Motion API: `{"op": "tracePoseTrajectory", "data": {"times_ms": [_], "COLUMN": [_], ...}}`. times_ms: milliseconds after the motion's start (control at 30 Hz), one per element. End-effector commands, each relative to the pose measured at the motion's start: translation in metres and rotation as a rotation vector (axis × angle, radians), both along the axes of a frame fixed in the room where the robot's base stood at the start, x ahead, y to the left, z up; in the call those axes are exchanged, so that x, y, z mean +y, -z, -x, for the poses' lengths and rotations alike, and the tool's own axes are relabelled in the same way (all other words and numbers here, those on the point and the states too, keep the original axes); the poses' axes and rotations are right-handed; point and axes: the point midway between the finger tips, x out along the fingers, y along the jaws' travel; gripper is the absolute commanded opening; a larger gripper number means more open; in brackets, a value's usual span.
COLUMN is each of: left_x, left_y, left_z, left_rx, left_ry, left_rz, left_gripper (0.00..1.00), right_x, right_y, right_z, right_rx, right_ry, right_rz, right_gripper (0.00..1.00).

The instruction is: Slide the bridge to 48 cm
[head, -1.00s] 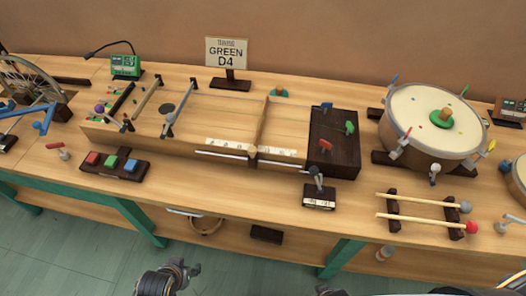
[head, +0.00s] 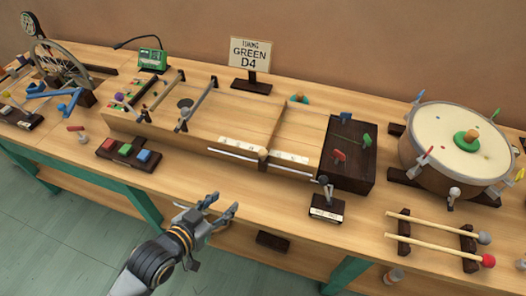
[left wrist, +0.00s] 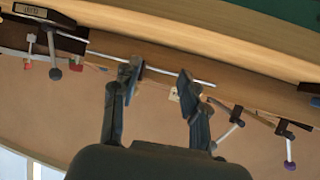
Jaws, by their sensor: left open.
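The bridge (head: 272,135) is a thin wooden bar standing across the long wooden string box (head: 225,125). Its front end meets a pale rod (head: 235,155) beside a white scale strip (head: 236,144). My left gripper (head: 222,203) is open and empty, in front of the table edge, left of and nearer than the bridge's front end, clearly apart from it. In the left wrist view its two fingers (left wrist: 157,80) are spread, with the rod behind them; I cannot make out the bridge surely there. The scale's numbers are too small to read. My right gripper is not in view.
A "GREEN D4" sign (head: 249,56) stands behind the box. A dark block with coloured pegs (head: 347,155) is at its right end, a small lever stand (head: 327,205) in front. A button block (head: 125,151) is at the left, a drum (head: 460,145) and mallets (head: 435,225) at right.

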Motion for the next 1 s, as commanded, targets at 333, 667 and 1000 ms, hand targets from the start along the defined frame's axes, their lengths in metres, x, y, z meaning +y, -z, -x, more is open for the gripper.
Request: {"op": "tracePoseTrajectory", "data": {"times_ms": [333,667,1000], "left_x": [-0.015,-0.023,-0.069], "left_y": [-0.042,-0.052,-0.054], "left_z": [-0.02,-0.033,-0.086], "left_rx": [-0.326,-0.379,-0.379], "left_ry": [0.159,0.176,0.177], "left_rz": [0.227,0.274,0.272], "left_gripper": [0.44,0.44,0.44], "right_x": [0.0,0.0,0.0], "right_y": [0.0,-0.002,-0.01], "right_z": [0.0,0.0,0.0], "right_rx": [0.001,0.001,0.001], "right_ry": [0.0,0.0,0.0], "right_rz": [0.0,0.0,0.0], "right_gripper": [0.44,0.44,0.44]}}
